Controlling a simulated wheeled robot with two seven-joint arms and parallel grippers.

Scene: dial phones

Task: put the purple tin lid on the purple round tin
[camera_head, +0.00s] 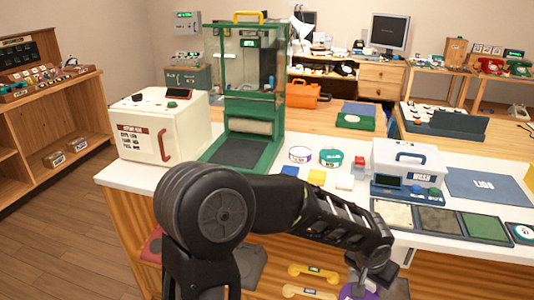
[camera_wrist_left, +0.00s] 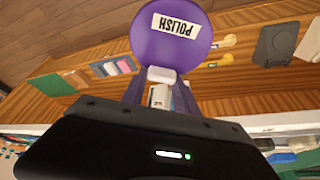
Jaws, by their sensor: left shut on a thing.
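A purple round lid labelled POLISH (camera_wrist_left: 172,38) is held at its edge by my left gripper (camera_wrist_left: 162,88), with its labelled face toward the wrist camera. In the head view only part of the purple lid (camera_head: 356,291) shows at the bottom edge, below my left gripper (camera_head: 370,275), in front of the counter. A round tin with a purple rim (camera_head: 300,156) stands on the white counter, left of a teal round one (camera_head: 332,158). My left gripper is well nearer to me than that tin. My right gripper is not in view.
A green-framed press (camera_head: 240,150) and a cream box (camera_head: 150,130) stand left of the tins. A white WASH box (camera_head: 408,165), a blue LIDS mat (camera_head: 485,186) and coloured pads (camera_head: 440,220) lie to the right. Yellow handsets (camera_head: 313,271) sit on a lower shelf.

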